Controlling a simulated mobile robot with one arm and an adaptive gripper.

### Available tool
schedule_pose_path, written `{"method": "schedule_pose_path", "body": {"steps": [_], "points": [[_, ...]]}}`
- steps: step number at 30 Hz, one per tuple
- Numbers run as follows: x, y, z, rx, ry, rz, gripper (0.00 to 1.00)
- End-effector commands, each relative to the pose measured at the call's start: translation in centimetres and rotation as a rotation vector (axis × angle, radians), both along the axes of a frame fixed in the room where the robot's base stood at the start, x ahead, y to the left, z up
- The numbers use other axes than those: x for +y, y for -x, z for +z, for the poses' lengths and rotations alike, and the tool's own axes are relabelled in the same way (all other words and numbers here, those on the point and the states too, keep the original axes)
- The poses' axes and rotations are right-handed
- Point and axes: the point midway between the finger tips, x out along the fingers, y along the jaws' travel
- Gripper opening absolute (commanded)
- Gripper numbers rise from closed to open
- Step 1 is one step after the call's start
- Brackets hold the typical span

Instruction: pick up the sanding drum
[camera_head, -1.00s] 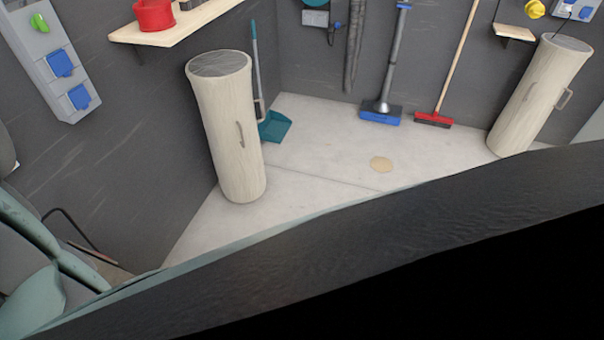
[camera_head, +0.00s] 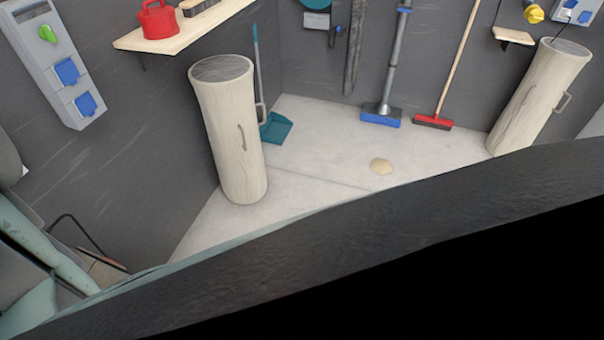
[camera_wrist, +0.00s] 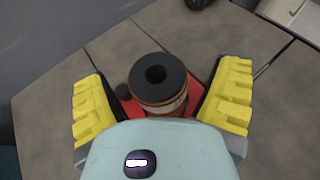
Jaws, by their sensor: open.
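A short cylinder with a black top, a round hole in its middle and a brown-tan side, which looks like the sanding drum (camera_wrist: 175,78), stands upright in the wrist view. My gripper (camera_wrist: 161,92) has its two yellow fingers spread wide, one to the left and one to the right of the drum, with gaps on both sides. A red thing (camera_wrist: 196,90) shows behind and beside the drum; whether they touch is unclear. The drum's lower part is hidden by my gripper's pale body. Neither the drum nor my gripper can be made out in the head view.
Grey tiles (camera_wrist: 110,50) surround the drum, with a dark object (camera_wrist: 198,3) at the top edge. In the head view, two pale log-like columns (camera_head: 232,140) (camera_head: 540,95) stand on the light floor (camera_head: 320,135). A broad dark edge (camera_head: 330,240) crosses the foreground.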

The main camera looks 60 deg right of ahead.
Motion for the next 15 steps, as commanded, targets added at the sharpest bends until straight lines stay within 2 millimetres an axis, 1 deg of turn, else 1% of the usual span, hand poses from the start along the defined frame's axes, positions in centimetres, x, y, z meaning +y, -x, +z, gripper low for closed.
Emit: {"method": "schedule_pose_path", "body": {"steps": [5,6,15], "points": [[-0.06,-0.02,-0.02,0.0,0.0,-0.002,0.88],[-0.05,-0.01,-0.02,0.0,-0.001,-0.001,0.87],[0.04,0.02,0.01,0.0,0.0,0.001,0.56]]}}
